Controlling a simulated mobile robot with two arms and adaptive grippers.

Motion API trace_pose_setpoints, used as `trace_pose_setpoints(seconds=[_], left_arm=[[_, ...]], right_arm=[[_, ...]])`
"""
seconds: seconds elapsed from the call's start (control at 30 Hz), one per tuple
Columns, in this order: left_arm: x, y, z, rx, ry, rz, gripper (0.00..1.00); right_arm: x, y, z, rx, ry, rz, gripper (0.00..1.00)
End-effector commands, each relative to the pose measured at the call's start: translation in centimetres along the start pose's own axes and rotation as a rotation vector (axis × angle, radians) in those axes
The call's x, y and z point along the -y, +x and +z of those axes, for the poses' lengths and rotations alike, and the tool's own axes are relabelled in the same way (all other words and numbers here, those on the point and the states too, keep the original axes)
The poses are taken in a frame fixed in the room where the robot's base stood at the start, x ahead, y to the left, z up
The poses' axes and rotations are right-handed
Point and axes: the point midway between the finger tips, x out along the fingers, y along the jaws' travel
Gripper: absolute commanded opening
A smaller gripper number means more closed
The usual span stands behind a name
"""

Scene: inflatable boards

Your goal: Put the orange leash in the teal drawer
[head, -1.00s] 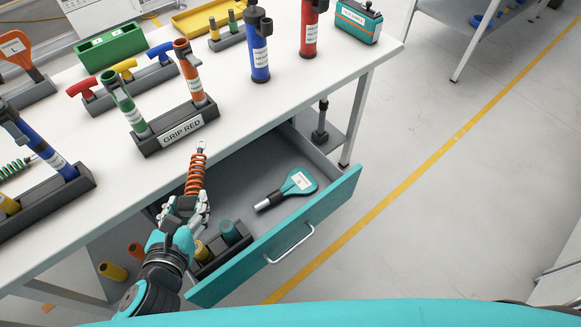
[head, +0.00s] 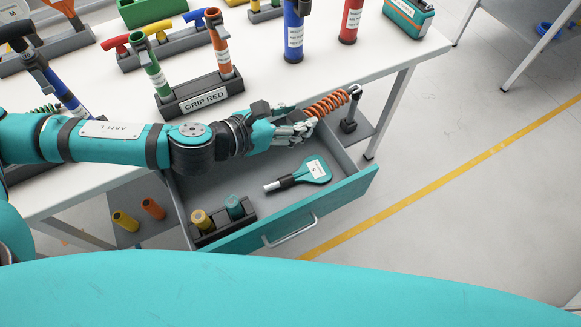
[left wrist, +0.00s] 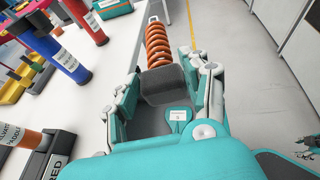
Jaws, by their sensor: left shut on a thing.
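The orange leash (head: 326,106) is a coiled orange cord with a metal clip at its far end. My left gripper (head: 300,128) is shut on its near end and holds it above the back right part of the open drawer, near the table edge. In the left wrist view the orange coil (left wrist: 158,46) sticks out beyond a dark block (left wrist: 160,84) between my fingers. The teal drawer (head: 318,207) is pulled out under the table. A teal paddle-shaped tool (head: 315,170) lies inside it.
In the drawer's front left stands a dark holder (head: 222,222) with a yellow and a teal cylinder. The white table (head: 280,83) carries a GRIP RED rack (head: 205,98), pumps and other tools.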

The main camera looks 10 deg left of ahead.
Motion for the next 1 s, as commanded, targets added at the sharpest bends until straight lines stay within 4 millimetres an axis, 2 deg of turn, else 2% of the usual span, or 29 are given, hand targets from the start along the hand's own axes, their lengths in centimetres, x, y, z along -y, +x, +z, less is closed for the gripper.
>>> trace_pose_setpoints(seconds=[0.03, 0.3, 0.57, 1.0], left_arm=[[-0.6, 0.4, 0.4, 0.005, 0.028, -0.024, 0.12], [-2.1, 1.2, -0.6, 0.001, 0.065, -0.123, 0.12], [-3.6, 1.4, -1.2, 0.001, 0.073, -0.154, 0.12], [-7.1, 1.1, -2.5, 0.0, 0.072, -0.174, 0.12]], right_arm=[[-0.3, -0.1, -0.1, -0.001, -0.001, 0.003, 0.45], [-0.8, -0.2, -0.2, -0.003, 0.0, 0.009, 0.45], [-0.8, -0.3, -0.3, -0.004, 0.0, 0.01, 0.45], [-0.8, -0.4, -0.4, -0.005, 0.001, 0.009, 0.45]])
